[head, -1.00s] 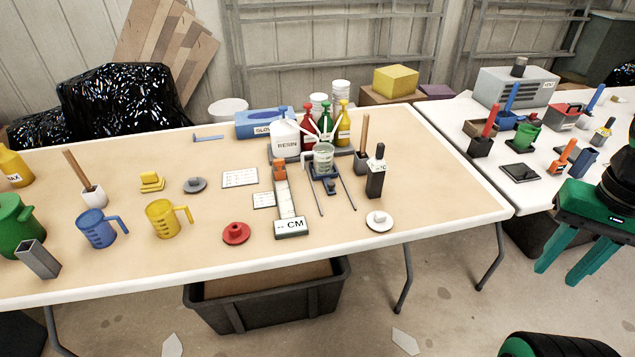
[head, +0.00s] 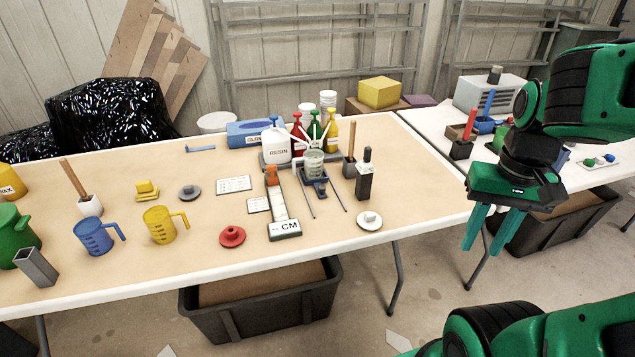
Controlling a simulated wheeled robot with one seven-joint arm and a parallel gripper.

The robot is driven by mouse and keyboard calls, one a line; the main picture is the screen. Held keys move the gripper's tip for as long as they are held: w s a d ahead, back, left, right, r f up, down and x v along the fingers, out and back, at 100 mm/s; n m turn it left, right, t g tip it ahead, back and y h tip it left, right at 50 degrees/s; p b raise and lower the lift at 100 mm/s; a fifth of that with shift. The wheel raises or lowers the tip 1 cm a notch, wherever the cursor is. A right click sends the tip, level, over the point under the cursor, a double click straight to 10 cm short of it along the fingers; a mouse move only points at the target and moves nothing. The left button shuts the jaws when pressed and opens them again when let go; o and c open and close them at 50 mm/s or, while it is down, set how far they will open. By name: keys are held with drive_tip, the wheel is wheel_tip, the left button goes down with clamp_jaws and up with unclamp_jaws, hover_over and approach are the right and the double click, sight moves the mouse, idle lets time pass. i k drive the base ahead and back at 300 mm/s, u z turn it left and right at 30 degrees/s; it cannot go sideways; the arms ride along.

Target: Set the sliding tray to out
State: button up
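The sliding tray (head: 314,186) is a small dark blue carriage on two thin dark rails on the tan table. It sits at the back end of the rails, below the pump spouts, and the rails run bare towards the front. A clear cup (head: 313,163) stands on it. My gripper (head: 483,250) is off the table's front right edge, well to the right of the tray. Its two teal fingers point down, apart, with nothing seen between them.
A resin jug (head: 277,147) and red, green and yellow pump bottles stand behind the tray. A black bottle (head: 364,178) and a white disc (head: 369,220) are right of the rails. A CM-labelled gauge (head: 284,227) is left. A black bin (head: 255,308) sits under the table.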

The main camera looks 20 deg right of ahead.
sight(320, 189)
drive_tip(key=u, duration=0.05)
drive_tip(key=i, duration=1)
drive_tip(key=z, duration=0.05)
